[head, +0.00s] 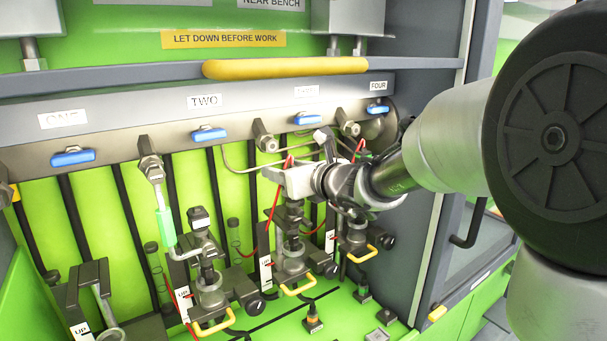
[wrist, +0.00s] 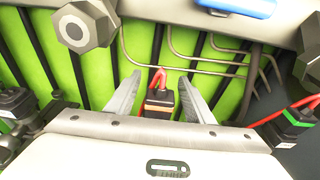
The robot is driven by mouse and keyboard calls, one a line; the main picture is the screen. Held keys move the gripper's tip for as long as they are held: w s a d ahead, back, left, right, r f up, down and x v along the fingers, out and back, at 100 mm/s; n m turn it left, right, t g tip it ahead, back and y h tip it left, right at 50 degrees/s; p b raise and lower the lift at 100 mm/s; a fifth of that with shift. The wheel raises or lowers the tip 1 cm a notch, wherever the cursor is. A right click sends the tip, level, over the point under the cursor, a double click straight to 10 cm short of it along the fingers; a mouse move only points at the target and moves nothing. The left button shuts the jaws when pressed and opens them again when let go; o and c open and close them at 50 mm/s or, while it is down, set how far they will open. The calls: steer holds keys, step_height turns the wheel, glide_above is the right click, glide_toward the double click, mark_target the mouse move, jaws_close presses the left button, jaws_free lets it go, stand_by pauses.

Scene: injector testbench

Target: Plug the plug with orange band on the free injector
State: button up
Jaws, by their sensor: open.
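The plug with orange band (wrist: 159,103) is black with a red cable at its top. In the wrist view it stands between the two fingers of my open gripper (wrist: 158,98), with a gap on each side. In the head view my gripper (head: 290,178) is over the middle injector (head: 292,250) and hides the plug; only red cable shows beside it. Other injectors are to the left (head: 209,280) and right (head: 356,237).
A green-banded plug (wrist: 293,124) is at the right in the wrist view. Above are a grey rail with blue handles (head: 209,134), thin metal pipes (wrist: 185,60) and a yellow bar (head: 285,68). Orange-ringed (head: 313,319) and green-ringed (head: 362,293) pieces stand on the green floor.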

steer(key=v, duration=1.6)
steer(key=s+a+f+n+g+h+p, duration=0.1)
steer(key=s+f+n+g+p, duration=0.15)
steer(key=s+n, duration=0.55)
steer(key=s+a+f+n+g+h+p, duration=0.1)
steer(key=s+f+n+g, duration=0.25)
steer(key=s+n, duration=0.5)
steer(key=s+d+f+n+h, duration=0.1)
steer(key=s+d+n+h, duration=0.1)
steer(key=d+n, duration=0.4)
steer(key=s+d+f+n+g+h, duration=0.1)
steer(key=s+d+n+h, duration=0.1)
steer(key=d+n+h, duration=0.2)
steer(key=d+n+p, duration=0.1)
steer(key=n, duration=0.1)
steer(key=shift+s+d+n+h, duration=0.35)
steer(key=shift+d+h, duration=0.05)
